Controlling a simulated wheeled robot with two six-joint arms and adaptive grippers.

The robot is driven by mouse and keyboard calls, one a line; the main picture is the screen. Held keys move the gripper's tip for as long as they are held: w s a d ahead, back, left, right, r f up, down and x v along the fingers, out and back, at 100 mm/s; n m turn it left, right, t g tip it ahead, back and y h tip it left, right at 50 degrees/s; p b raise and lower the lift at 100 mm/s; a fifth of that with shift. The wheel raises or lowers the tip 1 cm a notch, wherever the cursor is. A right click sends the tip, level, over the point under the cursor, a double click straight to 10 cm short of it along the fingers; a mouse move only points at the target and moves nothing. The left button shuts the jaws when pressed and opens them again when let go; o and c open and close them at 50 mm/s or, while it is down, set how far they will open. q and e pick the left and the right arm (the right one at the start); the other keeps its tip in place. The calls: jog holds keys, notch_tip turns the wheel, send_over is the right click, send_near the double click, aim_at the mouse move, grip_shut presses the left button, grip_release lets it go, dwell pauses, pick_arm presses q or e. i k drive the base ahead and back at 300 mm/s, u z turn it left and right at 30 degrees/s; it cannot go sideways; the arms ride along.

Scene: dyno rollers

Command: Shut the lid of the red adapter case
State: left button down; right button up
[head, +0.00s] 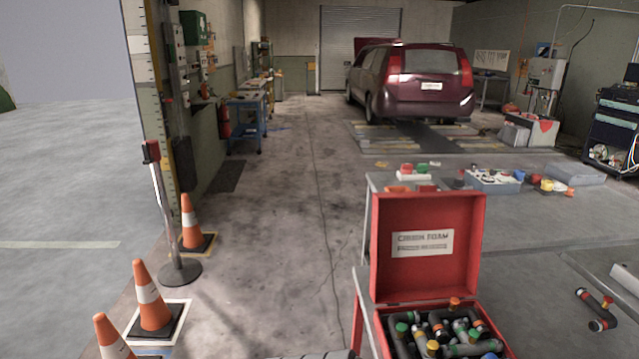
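The red adapter case (384,339) stands at the bottom right of centre in the head view. Its lid (427,270) is open and stands roughly upright at the back of the case. The inside of the lid faces me and bears a pale label. The case holds several dark and grey pipe adapters (437,325) with green, yellow, orange and red caps. The front of the case is cut off by the lower picture edge. Neither of my grippers can be made out.
A table (380,186) behind the lid holds a grey tray (494,181) and small coloured parts. A dark bent pipe (597,309) lies at the right. Orange cones (152,297) and a post (168,215) stand at the left. A dark red car (415,85) is parked behind. The middle floor is clear.

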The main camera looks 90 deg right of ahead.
aim_at(426, 242)
jog(key=z, duration=1.5)
jog(key=i, duration=1.35)
jog(key=z, duration=0.45)
jog(key=i, duration=1.55)
jog(key=z, duration=4.5)
jog(key=i, duration=0.2)
jog(key=u, duration=0.1)
